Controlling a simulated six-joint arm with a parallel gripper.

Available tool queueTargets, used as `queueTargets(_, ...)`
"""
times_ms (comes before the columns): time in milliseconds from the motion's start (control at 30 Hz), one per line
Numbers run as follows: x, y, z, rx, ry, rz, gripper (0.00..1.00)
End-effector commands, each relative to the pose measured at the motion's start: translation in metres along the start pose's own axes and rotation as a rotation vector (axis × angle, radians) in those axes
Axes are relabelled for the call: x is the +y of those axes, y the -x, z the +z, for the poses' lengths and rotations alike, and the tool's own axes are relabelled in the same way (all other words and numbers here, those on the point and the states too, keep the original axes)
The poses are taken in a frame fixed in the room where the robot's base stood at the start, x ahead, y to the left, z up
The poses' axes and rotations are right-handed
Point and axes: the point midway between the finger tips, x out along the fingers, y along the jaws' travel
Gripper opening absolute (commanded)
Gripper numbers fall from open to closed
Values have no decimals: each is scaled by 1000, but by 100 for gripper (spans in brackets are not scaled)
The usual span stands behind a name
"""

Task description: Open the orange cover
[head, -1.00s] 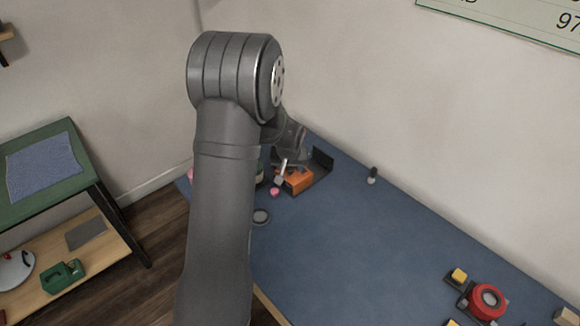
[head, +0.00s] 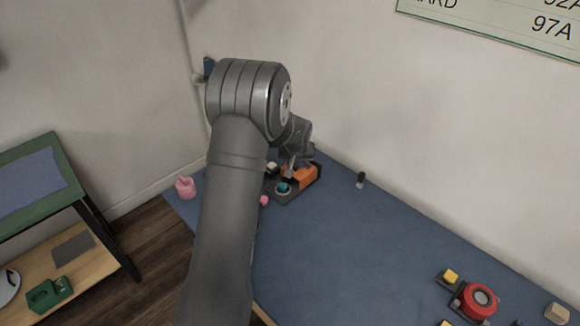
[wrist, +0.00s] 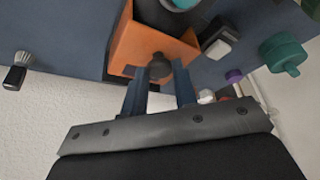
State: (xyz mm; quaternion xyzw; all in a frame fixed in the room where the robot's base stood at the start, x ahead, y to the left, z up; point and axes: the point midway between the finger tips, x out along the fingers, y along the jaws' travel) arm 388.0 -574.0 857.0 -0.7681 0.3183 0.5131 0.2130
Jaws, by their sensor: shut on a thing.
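The orange cover (head: 301,177) is tilted up at the back right of its dark base (head: 290,199). A teal button (head: 284,187) in a grey ring shows uncovered on the base in front of it. My gripper (head: 290,168) is at the cover, partly hidden by my arm in the head view. In the wrist view, the two fingers of my gripper (wrist: 160,75) are closed around a dark round knob (wrist: 158,64) on the orange cover (wrist: 128,45). Part of the base is hidden behind my arm.
A pink cup (head: 185,187) stands at the table's left corner. A small dark brush (head: 361,180) stands near the wall. A red round device (head: 479,300) is at the lower right. The middle of the blue table (head: 350,250) is clear.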

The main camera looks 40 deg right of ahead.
Motion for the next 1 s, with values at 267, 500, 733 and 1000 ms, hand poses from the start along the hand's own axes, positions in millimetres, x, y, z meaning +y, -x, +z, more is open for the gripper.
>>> queueTargets(267, -1, 0, 0, 0, 1, 0, 36)
queueTargets(500, 0, 0, 0, 0, 1, 0, 49)
queueTargets(733, 0, 8, -1, 2, 1, 1, 49)
queueTargets(1000, 0, 54, -1, 4, 1, 1, 49)
